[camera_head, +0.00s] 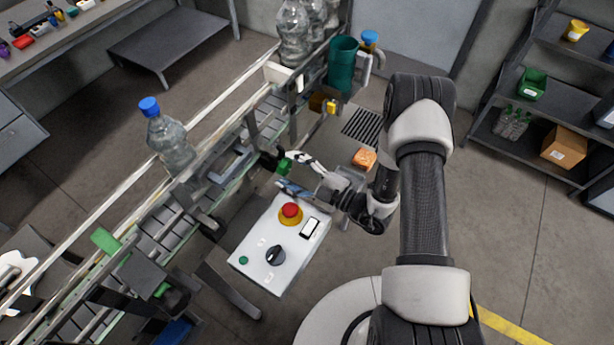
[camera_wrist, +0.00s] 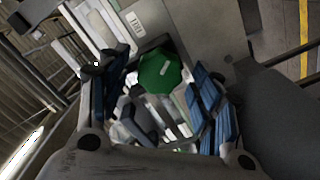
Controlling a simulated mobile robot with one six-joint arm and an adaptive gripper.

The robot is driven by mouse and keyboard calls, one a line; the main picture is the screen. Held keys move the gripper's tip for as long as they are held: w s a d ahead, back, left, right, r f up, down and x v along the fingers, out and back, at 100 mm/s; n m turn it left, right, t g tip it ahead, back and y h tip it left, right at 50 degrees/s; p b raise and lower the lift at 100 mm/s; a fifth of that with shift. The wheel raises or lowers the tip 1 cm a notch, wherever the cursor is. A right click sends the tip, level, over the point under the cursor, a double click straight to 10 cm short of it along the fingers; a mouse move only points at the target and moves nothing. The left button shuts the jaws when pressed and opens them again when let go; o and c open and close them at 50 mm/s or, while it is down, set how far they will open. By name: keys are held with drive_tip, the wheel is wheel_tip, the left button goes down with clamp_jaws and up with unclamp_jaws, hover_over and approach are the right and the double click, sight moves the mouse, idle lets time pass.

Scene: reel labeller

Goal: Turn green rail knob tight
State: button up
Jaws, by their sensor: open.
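The green rail knob (camera_head: 284,166) is on the near side of the conveyor in the head view. In the wrist view the knob (camera_wrist: 160,71) is a faceted green cap with a pale line on its face. My gripper (camera_head: 291,172) is at the knob in the head view. In the wrist view its blue-padded fingers (camera_wrist: 158,100) are spread apart, one on each side of the knob. The knob appears between and a little beyond the fingertips. I cannot tell whether either pad touches it.
A control box (camera_head: 272,246) with a red emergency button (camera_head: 290,212) and black dial stands just below my gripper. The conveyor (camera_head: 150,225) carries a blue-capped bottle (camera_head: 168,138). An orange block (camera_head: 364,158) lies to the right.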

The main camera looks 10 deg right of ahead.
drive_tip(key=v, duration=1.1)
drive_tip(key=shift+s, duration=0.1)
drive_tip(key=s+a+r+n+g+h+b, duration=0.25)
drive_tip(key=s+r+n+g, duration=0.4)
drive_tip(key=n, duration=0.85)
drive_tip(key=s+a+r+n+g+h+b, duration=0.1)
drive_tip(key=s+a+r+n+g+b, duration=0.45)
drive_tip(key=n, duration=0.95)
drive_tip(key=s+d+r+n+t+h+b, duration=0.2)
drive_tip(key=d+n+h, duration=0.3)
drive_tip(key=n, duration=0.6)
drive_tip(key=s+d+r+n+t+h+b, duration=0.1)
drive_tip(key=d+n+h, duration=0.4)
drive_tip(key=n, duration=0.6)
drive_tip(key=shift+s+d+r+t+h+b, duration=0.4)
drive_tip(key=shift+s+d+t+b, duration=0.25)
drive_tip(key=shift+s+d+t, duration=0.5)
drive_tip(key=shift+s+a, duration=0.1)
drive_tip(key=shift+a, duration=0.05)
